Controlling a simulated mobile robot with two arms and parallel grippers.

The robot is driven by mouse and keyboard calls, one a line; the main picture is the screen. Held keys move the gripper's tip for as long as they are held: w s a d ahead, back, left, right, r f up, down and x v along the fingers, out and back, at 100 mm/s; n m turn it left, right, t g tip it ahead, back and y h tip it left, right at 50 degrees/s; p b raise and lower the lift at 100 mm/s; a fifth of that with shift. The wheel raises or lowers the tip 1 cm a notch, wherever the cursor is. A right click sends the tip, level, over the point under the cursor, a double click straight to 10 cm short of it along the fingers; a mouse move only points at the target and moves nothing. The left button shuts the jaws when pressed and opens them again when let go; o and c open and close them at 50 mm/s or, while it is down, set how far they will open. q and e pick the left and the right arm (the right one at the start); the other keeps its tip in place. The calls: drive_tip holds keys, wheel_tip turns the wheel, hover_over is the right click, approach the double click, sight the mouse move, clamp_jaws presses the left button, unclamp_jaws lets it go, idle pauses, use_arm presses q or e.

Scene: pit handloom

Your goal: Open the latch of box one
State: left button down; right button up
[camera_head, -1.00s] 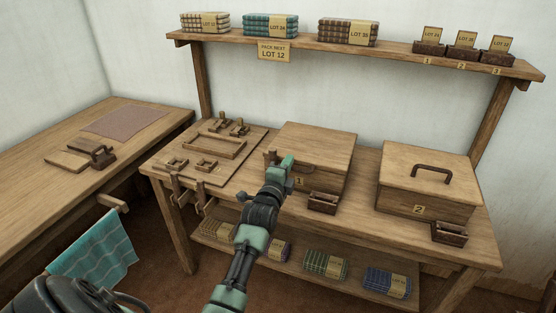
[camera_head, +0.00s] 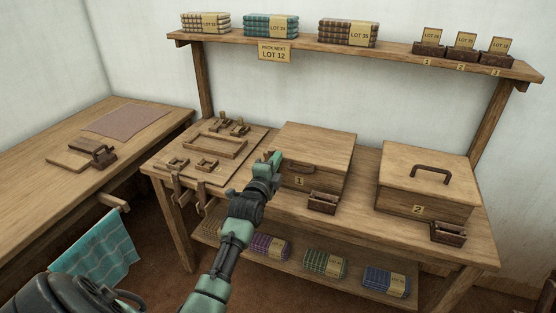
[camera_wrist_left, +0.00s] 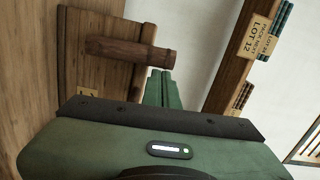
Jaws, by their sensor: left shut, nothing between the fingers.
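Box one (camera_head: 322,143) is a wooden box with a flat, closed lid on the middle of the workbench, with a "1" tag on its front. My left gripper (camera_head: 275,158) is shut and empty at the box's front left corner, where it hides the latch in the head view. In the left wrist view, a dark brown round wooden bar (camera_wrist_left: 125,50), apparently the latch, sticks out across the wooden box face. The green fingertips (camera_wrist_left: 160,82) are just below and beside the bar; I cannot tell whether they touch. My right gripper is out of view.
Box two (camera_head: 425,170) stands to the right with a dark handle on its lid. A small dark tray (camera_head: 323,203) sits in front of box one. A board with wooden fittings (camera_head: 205,178) lies to the left. A shelf (camera_head: 370,55) runs above the bench.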

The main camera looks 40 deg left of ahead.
sight(269, 153)
use_arm(q)
drive_tip(key=shift+s+a+r+n+p, duration=0.1)
drive_tip(key=shift+a+n+p, duration=0.2)
drive_tip(key=shift+a+n, duration=0.25)
drive_tip(key=shift+s+a+r+n+p, duration=0.1)
drive_tip(key=shift+a+n+p, duration=0.25)
drive_tip(key=shift+n, duration=0.3)
drive_tip(key=shift+s+a+n, duration=0.15)
drive_tip(key=shift+a+n, duration=0.5)
drive_tip(key=shift+n, duration=0.15)
drive_tip(key=shift+s+a+f+n+g+h+b, duration=0.15)
drive_tip(key=shift+s+a+f+n+b, duration=0.25)
drive_tip(key=shift+a+f+n, duration=1.15)
drive_tip(key=shift+s+a+f+n+g+h+b, duration=0.15)
drive_tip(key=shift+a+f+n+b, duration=0.6)
drive_tip(key=shift+n, duration=1.65)
drive_tip(key=shift+s+a+f+n+h+b, duration=0.1)
drive_tip(key=shift+s+a+f+n+b, duration=0.25)
drive_tip(key=shift+a+f+n, duration=0.9)
drive_tip(key=shift+r+n, duration=0.25)
drive_tip(key=shift+n, duration=0.45)
